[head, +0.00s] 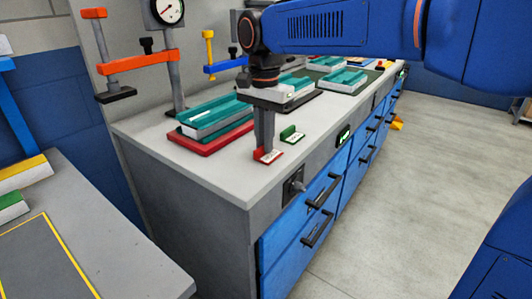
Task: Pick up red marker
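The red marker (270,157) is a small red block with a white label face. It stands on the grey bench top near its front edge. My gripper (264,147) points straight down at it, with its fingertips at the marker's upright part. The fingers hide part of the marker. The fingers look near each other, but I cannot tell whether they are closed on it. The marker appears to rest on the bench.
A green marker (292,134) stands just right of the red one. Teal-and-white panels lie on a red tray (190,146) to the left and farther back along the bench. Clamps (150,62) and a dial gauge (168,10) stand behind. The near bench corner is clear.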

